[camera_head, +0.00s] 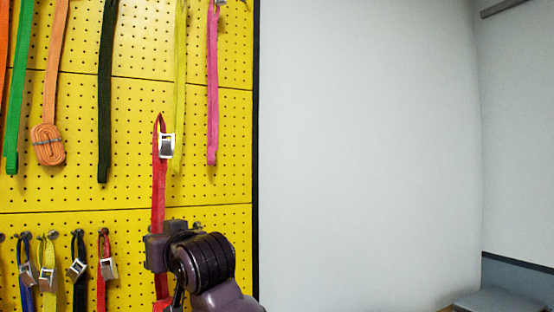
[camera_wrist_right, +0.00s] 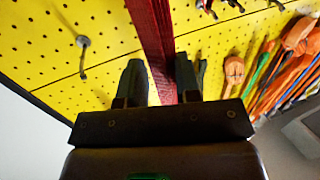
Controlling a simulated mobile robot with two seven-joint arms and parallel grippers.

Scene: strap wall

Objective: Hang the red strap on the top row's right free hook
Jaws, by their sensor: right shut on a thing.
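The red strap (camera_head: 158,195) hangs upright in front of the yellow pegboard, with a silver buckle near its pointed upper end. My right gripper (camera_head: 160,245) is shut on it well below the buckle. In the right wrist view the red strap (camera_wrist_right: 150,35) runs between the two dark fingers of my right gripper (camera_wrist_right: 162,78). An empty metal hook (camera_wrist_right: 83,42) sticks out of the board left of the strap in that view; I cannot tell which row it belongs to. The top row's hooks are mostly cut off in the head view. My left gripper is not in view.
Green, orange, black, yellow and pink straps (camera_head: 213,90) hang on the upper board. Several buckled straps, one also red (camera_head: 102,275), hang on a lower row at left. Right of the board's dark edge is a bare pale wall (camera_head: 370,150).

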